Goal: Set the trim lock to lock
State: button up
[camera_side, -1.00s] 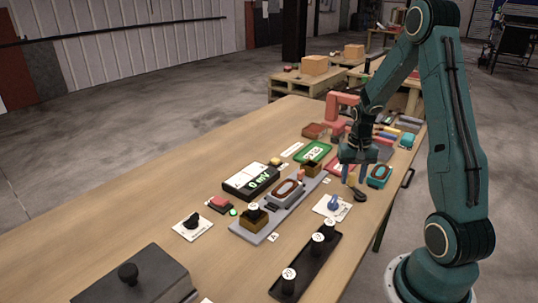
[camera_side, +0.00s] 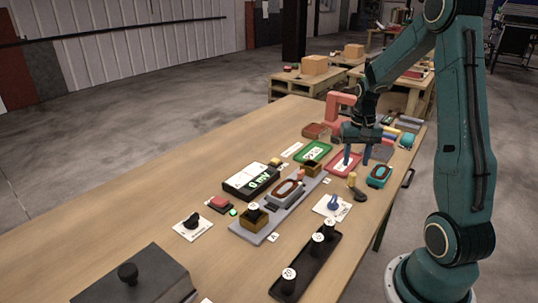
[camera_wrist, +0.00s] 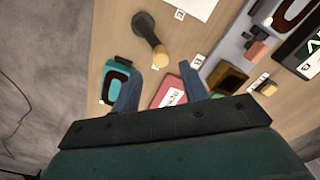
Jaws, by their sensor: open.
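My gripper (camera_side: 356,165) is open and empty, fingers spread above the red tray. It also shows in the wrist view (camera_wrist: 165,92). A dark lever with a yellow knob (camera_side: 352,180) lies on the table in front of it; it also shows in the wrist view (camera_wrist: 160,56), apart from the fingers. A blue knob on a white plate (camera_side: 333,205) and a black knob on a white plate (camera_side: 193,223) sit further forward. Their labels are too small to read, so I cannot tell which control is the trim lock.
A red tray (camera_side: 340,166) lies under my gripper, with a teal block (camera_side: 379,176) to the right. The grey rail (camera_side: 262,230), a meter (camera_side: 251,181) and a black rack of cylinders (camera_side: 300,268) stand left and forward.

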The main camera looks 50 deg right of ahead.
aim_at(352, 175)
notch_tip(352, 175, up, 7)
dwell(0.4)
jog(key=shift+r, duration=0.15)
jog(key=a+r+n+t+h, duration=0.1)
jog(key=a+r+n+t, duration=0.4)
jog(key=a, duration=1.1)
jog(key=s+a+r+n, duration=0.2)
jog(key=s+a, duration=0.3)
jog(key=a, duration=0.1)
jog(key=s+a+r+n+y, duration=0.1)
jog(key=s+a+r+n, duration=0.1)
jog(key=a, duration=0.4)
jog(key=shift+s+n+t, duration=0.3)
jog(key=shift+s+n, duration=0.5)
jog(key=shift+s, duration=0.6)
